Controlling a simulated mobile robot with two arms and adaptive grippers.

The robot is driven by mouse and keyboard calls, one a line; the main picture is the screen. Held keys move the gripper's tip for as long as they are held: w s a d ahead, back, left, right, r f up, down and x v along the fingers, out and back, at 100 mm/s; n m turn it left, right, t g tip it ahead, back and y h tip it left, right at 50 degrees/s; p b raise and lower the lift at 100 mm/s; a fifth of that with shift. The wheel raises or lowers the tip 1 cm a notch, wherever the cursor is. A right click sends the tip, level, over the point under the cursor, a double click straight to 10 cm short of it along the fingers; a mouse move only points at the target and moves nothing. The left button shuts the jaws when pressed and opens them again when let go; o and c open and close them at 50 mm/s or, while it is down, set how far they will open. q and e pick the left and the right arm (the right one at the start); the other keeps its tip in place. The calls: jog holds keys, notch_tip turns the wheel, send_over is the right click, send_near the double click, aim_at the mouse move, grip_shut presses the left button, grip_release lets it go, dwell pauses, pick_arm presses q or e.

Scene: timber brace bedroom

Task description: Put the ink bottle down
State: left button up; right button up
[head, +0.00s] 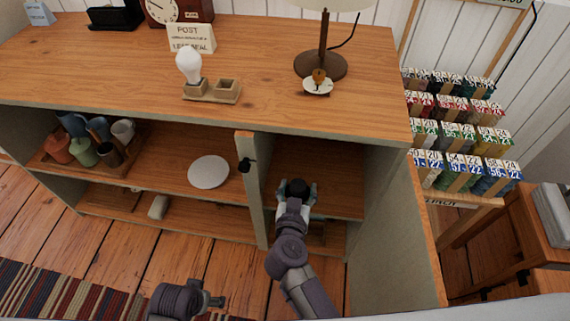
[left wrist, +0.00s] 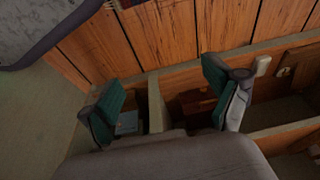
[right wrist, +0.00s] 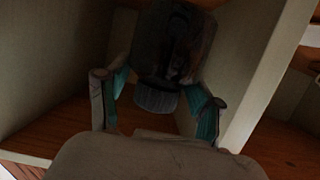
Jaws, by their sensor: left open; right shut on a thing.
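The ink bottle (right wrist: 172,45) is dark, with a ribbed cap (right wrist: 155,98), and shows between the teal-padded fingers of my right gripper (right wrist: 158,105). In the head view the right gripper (head: 296,190) is shut on the bottle (head: 297,185), inside the right-hand compartment of the wooden cabinet, over its shelf (head: 335,190). I cannot tell whether the bottle touches the shelf. My left gripper (head: 214,297) is low in front of the cabinet, open and empty; its spread fingers show in the left wrist view (left wrist: 163,100).
An upright divider (head: 252,190) stands left of the right arm. The left compartment holds a white plate (head: 209,172) and a tray of cups (head: 90,142). On the cabinet top are a lamp (head: 321,55), a bulb on a stand (head: 189,66) and a small dish (head: 318,88).

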pick_arm(q)
jog(key=w+b+v, duration=0.1)
jog(key=b+v, duration=0.4)
jog(key=v, duration=0.7)
pick_arm(e)
jog(key=w+d+f, duration=0.2)
jog(key=w, duration=0.1)
jog(key=w+d+f, duration=0.2)
jog(key=w+f, duration=0.1)
jog(key=w+d+f+b, duration=0.1)
jog(key=w+d+f, duration=0.1)
jog(key=w+d, duration=0.1)
jog(key=shift+w+f, duration=0.15)
jog(key=shift+f, duration=0.05)
notch_tip(320, 180, down, 2)
jog(key=shift+f+b, duration=0.1)
jog(key=shift+b, duration=0.8)
jog(key=shift+f+b, duration=0.6)
jog(key=shift+f, duration=0.05)
jog(key=shift+a, duration=0.1)
pick_arm(q)
jog(key=w+d+r+t+h, duration=0.1)
jog(key=w+d+r+t, duration=0.1)
jog(key=w+t, duration=0.3)
jog(key=w+d+r+t+h, duration=0.1)
jog(key=w+r+t, duration=0.3)
jog(key=w, duration=0.4)
jog(key=shift+w+d+r+t, duration=0.35)
jog(key=shift+w+d+t, duration=0.05)
jog(key=shift+d, duration=0.35)
